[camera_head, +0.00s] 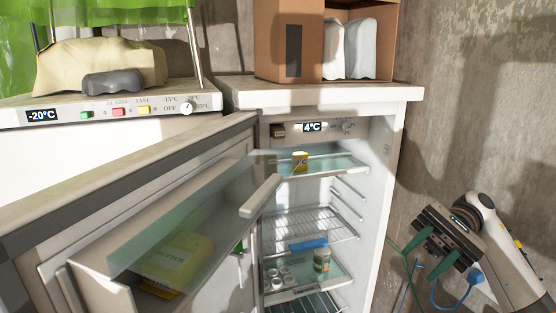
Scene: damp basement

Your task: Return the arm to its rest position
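My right gripper (426,256) is at the lower right, on a white arm that comes in from the right edge. Its two green fingers are apart with nothing visible between them. It hangs in free space to the right of the open fridge (383,190), in front of the wall, and does not appear to touch the fridge. My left gripper is not in view.
The fridge door (120,180) stands open toward me, with a yellow butter pack (175,262) behind its clear bin.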

